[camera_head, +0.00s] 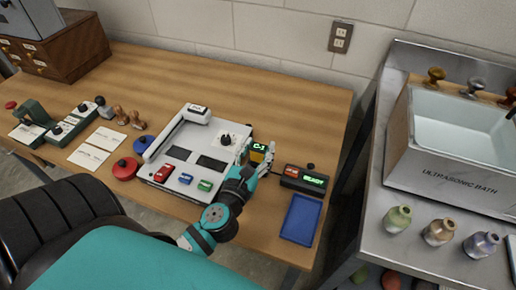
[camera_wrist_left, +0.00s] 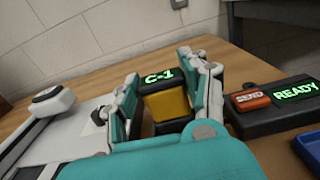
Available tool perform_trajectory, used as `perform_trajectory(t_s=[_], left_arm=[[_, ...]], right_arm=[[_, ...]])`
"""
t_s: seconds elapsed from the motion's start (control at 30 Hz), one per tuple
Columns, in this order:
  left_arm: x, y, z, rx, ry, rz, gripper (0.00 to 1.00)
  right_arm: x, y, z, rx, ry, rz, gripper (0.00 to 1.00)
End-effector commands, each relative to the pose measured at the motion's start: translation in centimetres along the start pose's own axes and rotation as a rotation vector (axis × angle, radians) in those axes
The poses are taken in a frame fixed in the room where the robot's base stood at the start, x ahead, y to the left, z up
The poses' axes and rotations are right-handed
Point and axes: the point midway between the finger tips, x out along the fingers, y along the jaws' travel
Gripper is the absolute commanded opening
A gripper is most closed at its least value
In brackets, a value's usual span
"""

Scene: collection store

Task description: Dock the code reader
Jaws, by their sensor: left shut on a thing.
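The code reader is a yellow block with a black top and a green "C-1" display (camera_head: 259,147). It also shows in the left wrist view (camera_wrist_left: 170,104). My left gripper (camera_head: 257,153) is shut on it, with one finger on each side; the fingers also show in the left wrist view (camera_wrist_left: 165,78). A black unit (camera_head: 302,179) with a red button and a green "READY" display sits just right of the gripper, apart from it. It also shows in the left wrist view (camera_wrist_left: 262,122). The reader's underside is hidden. My right gripper is not in view.
A white copy-stand-like device (camera_head: 185,165) with red, blue and green buttons lies left of the gripper. A blue tray (camera_head: 301,218) lies in front of the black unit. Cards, stamps and red and blue pads stand farther left. The back right of the wooden desk (camera_head: 310,110) is clear.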

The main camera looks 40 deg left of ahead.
Motion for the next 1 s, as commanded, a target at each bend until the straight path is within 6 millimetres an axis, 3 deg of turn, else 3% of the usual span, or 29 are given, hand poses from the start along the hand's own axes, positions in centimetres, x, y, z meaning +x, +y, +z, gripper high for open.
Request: perform_trajectory(t_s=[0.97,1.0], left_arm=[[0.0,0.0,-1.2,-0.001,-0.001,0.0,0.24],[0.0,0.0,-1.1,-0.001,-0.001,0.0,0.49]], right_arm=[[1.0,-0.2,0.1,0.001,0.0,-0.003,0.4],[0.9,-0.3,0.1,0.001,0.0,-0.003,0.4]])
